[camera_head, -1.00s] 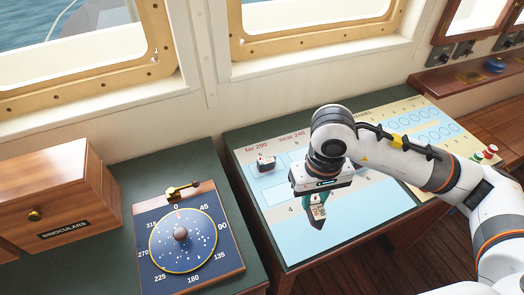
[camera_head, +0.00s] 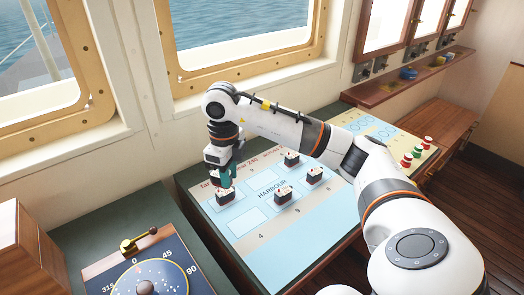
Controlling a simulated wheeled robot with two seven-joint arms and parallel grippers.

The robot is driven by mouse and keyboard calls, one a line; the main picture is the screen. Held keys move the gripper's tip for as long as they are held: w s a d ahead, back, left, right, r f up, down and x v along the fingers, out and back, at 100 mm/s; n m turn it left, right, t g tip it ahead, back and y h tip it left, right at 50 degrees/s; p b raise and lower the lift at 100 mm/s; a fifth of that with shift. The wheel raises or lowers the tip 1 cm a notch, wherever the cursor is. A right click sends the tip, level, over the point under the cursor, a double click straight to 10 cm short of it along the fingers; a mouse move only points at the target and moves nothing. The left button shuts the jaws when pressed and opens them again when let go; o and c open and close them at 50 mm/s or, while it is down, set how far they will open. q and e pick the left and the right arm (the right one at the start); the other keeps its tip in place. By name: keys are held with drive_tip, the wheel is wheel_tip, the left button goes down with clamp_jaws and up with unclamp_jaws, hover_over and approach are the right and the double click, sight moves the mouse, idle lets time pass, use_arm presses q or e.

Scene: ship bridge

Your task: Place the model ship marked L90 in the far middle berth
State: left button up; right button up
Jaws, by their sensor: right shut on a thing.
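My right gripper (camera_head: 228,182) is over the far left part of the harbour board (camera_head: 305,232), shut on a model ship that it mostly hides. A small model ship (camera_head: 225,198) with a dark hull and pale top shows just below the fingertips; I cannot tell whether they touch it. Three more such ships stand on the board: one at the back (camera_head: 291,159), one at the right (camera_head: 314,176) and one in the middle (camera_head: 283,194). The marks on the ships are too small to read. My left gripper is out of view.
Empty berth outlines show between the ships (camera_head: 265,180) and at the near left (camera_head: 241,221). A compass dial panel (camera_head: 105,272) with a brass lever (camera_head: 138,241) is at the lower left. Red and green knobs (camera_head: 417,151) stand at the right. My right arm crosses above the board.

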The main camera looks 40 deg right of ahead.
drive_tip(key=w+d+m+b, duration=0.35)
drive_tip(key=d+m, duration=0.85)
drive_tip(key=m, duration=1.2)
drive_tip(key=f, duration=0.9)
drive_tip(key=shift+s+a, duration=0.2)
drive_tip(key=shift+s, duration=0.05)
drive_tip(key=shift+f, duration=0.15)
drive_tip(key=o, duration=1)
wheel_tip(320, 180, up, 12)
drive_tip(key=shift+r, duration=0.15)
